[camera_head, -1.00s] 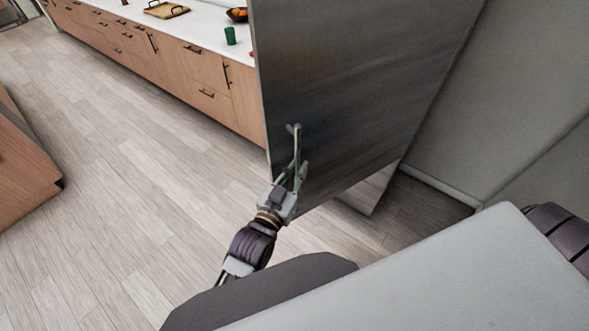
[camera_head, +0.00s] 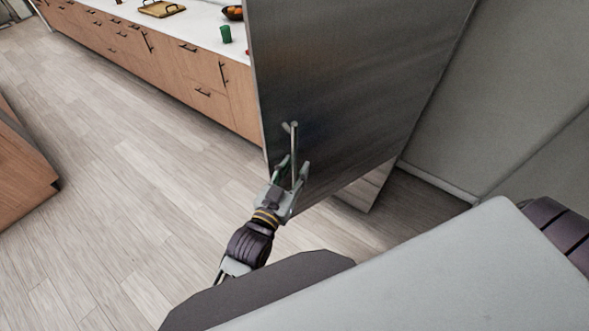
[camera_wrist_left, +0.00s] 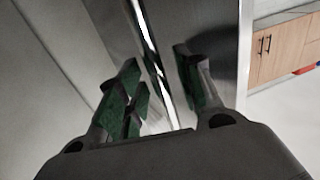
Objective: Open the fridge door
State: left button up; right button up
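The fridge door (camera_head: 345,85) is a tall dark metal panel in the middle of the head view. Its upright bar handle (camera_head: 294,140) is near its left edge. The handle (camera_wrist_left: 152,45) also runs down the middle of the left wrist view. My left gripper (camera_head: 292,168) is at the lower part of the handle. Its green-padded fingers (camera_wrist_left: 160,85) stand apart, one on each side of the bar, with gaps visible. The head view does not clearly show how far the door stands open. My right gripper is not in view.
Wooden cabinets (camera_head: 170,65) with a white counter run along the back left. A green cup (camera_head: 225,34) and a wooden tray (camera_head: 162,9) sit on it. A wooden island corner (camera_head: 22,160) is at the far left. The floor (camera_head: 130,180) between is clear. A grey wall (camera_head: 500,110) stands right.

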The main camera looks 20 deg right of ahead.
pick_arm(q)
jog(key=v, duration=1.1)
jog(key=shift+s+a, duration=0.2)
jog(key=shift+s, duration=0.05)
jog(key=shift+c, duration=0.3)
